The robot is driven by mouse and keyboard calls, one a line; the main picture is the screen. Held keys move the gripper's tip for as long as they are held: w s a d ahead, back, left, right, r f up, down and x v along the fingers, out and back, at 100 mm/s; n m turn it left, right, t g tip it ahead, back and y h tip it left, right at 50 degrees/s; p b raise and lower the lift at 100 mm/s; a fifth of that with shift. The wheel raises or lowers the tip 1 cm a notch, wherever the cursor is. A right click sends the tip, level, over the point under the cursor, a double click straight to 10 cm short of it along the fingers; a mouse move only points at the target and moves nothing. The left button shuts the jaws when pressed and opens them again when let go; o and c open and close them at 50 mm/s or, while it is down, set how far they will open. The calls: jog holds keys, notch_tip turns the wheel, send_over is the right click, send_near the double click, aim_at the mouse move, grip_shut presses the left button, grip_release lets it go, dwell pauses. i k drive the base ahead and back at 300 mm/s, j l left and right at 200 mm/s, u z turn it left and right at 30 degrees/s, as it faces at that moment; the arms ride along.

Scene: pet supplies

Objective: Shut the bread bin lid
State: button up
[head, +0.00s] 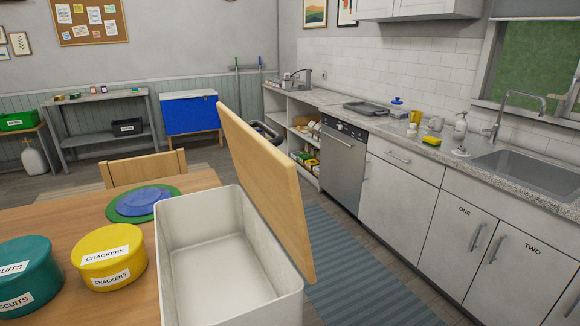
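The bread bin (226,255) is a white, open-topped box near the right edge of the wooden table, close to me in the head view. Its inside looks empty. Its wooden lid (268,190) stands open along the bin's right side, tilted up and leaning a little outward. My gripper is not in view.
A yellow crackers tin (108,248) and a teal biscuits tin (26,268) stand left of the bin on the table (75,222). Blue and green plates (142,202) lie behind. A wooden chair (144,168) is at the far side. Floor with a striped rug (345,262) lies between table and counter.

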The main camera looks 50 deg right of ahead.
aim_at(269, 178)
jog(key=l+u, duration=0.15)
jog(key=l, duration=1.2)
